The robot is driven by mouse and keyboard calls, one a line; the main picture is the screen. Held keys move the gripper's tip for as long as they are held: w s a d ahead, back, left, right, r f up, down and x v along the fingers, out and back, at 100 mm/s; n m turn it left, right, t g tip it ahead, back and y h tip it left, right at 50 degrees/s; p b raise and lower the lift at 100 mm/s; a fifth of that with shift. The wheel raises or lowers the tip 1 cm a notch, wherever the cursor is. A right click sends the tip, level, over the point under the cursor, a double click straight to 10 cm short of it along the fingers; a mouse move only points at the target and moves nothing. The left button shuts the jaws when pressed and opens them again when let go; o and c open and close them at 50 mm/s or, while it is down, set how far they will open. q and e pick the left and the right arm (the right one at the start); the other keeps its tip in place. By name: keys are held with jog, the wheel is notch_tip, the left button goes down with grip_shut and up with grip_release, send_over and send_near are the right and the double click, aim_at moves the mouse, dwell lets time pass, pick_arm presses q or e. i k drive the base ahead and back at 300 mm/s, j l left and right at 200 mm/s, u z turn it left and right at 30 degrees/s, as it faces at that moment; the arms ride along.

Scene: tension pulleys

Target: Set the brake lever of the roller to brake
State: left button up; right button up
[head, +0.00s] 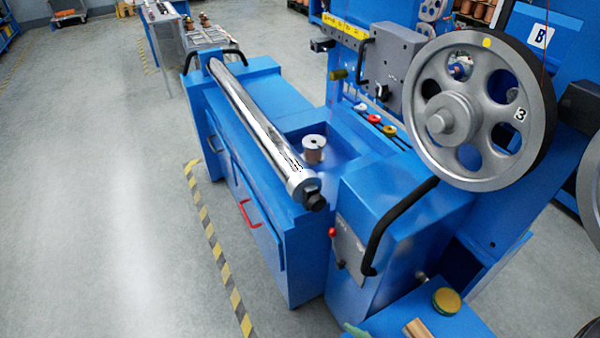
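A long shiny metal roller (250,117) lies along the top of a blue machine, with a black end piece (315,201) at its near end. Near that end, a small lever with a red knob (332,232) stands at a grey plate (349,248) on the side of a blue housing. Its markings are too small to read, so I cannot tell its setting. A long black curved handle (400,222) runs over the same housing. Neither of my grippers is in view.
A large grey spoked wheel (480,168) marked 3 hangs at the right. A red drawer handle (247,214) sticks out in front. The grey floor (110,220) at left is clear, with a yellow-black stripe (214,244).

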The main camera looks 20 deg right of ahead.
aim_at(339, 264)
jog(key=z, duration=0.9)
